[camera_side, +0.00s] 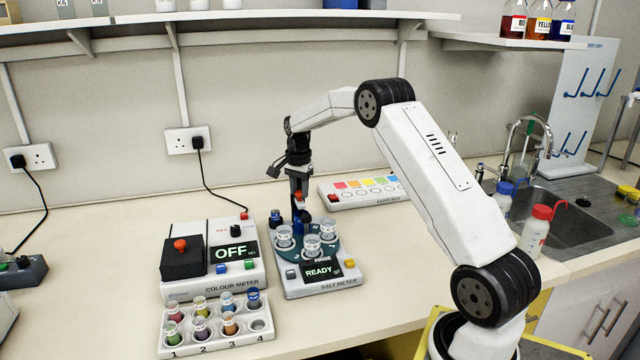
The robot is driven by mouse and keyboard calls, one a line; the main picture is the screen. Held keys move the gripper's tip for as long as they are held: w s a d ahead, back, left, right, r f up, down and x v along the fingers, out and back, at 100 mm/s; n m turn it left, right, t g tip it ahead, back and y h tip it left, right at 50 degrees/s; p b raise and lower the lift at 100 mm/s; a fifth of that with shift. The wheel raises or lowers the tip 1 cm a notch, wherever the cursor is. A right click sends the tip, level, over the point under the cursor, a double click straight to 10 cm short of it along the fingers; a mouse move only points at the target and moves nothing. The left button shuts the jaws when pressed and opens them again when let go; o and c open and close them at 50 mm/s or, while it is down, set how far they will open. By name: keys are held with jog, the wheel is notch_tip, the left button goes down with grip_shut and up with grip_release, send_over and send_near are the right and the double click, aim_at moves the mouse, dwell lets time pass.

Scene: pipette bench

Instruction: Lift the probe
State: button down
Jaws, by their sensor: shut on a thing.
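The salt meter (320,286) stands on the bench with its display (320,270) reading READY. Clear cups (312,246) with pale labels stand on its dark teal round plate. My gripper (298,190) points down over the back left of this plate. It is shut on the probe (300,212), a slim dark upright piece with red at the jaws. The probe's lower end is near the cups; I cannot tell whether it touches anything there.
The colour meter (213,287), reading OFF, stands close on the left. A rack (240,340) of coloured vials is in front of it. A light box (352,203) lies behind on the right. A sink (570,220) and bottles are far right. Open bench lies right of the salt meter.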

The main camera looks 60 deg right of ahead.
jog(key=shift+r, duration=0.1)
jog(key=shift+r, duration=2.8)
jog(key=c, duration=0.5)
grip_release()
jog(key=shift+r, duration=0.1)
jog(key=shift+o, duration=0.7)
notch_tip(320, 180, up, 8)
jog(key=shift+f, duration=0.2)
